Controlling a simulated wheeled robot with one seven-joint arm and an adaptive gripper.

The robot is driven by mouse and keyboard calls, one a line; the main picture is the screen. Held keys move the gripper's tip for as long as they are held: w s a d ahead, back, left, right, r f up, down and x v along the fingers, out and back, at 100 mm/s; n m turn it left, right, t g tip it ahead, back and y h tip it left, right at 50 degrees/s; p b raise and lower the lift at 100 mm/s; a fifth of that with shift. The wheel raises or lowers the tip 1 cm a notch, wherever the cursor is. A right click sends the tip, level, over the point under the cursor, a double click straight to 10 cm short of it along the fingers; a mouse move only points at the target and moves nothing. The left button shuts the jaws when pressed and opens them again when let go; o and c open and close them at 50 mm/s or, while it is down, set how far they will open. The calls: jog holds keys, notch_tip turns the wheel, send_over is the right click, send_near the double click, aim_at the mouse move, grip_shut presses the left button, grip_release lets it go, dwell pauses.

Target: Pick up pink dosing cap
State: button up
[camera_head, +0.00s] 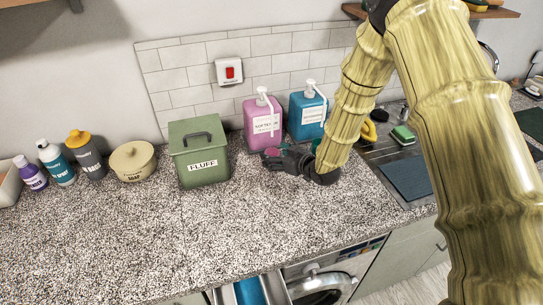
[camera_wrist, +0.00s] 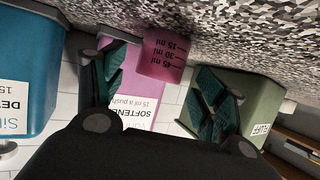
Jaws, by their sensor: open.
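The pink dosing cap (camera_wrist: 163,57) shows in the wrist view, with marks reading 15, 30 and 45 ml. It stands on the speckled counter, and the view is upside down. My gripper (camera_wrist: 162,82) is open, with one finger on each side of the cap in the picture; I cannot tell whether either touches it. In the head view my gripper (camera_head: 277,158) is low over the counter in front of the pink softener bottle (camera_head: 263,121). A small pink part of the cap (camera_head: 271,152) shows at the fingertips there; the rest is hidden.
The green FLUFF box (camera_head: 200,166) stands close left of my gripper. The blue detergent bottle (camera_head: 308,114) stands behind, right of the softener. A soap pot (camera_head: 132,164) and several bottles are farther left. The front counter is clear.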

jog(key=shift+p+x, duration=0.4)
jog(key=shift+x, duration=0.95)
jog(key=shift+c, duration=0.5)
jog(key=c, duration=0.8)
jog(key=shift+r, duration=0.15)
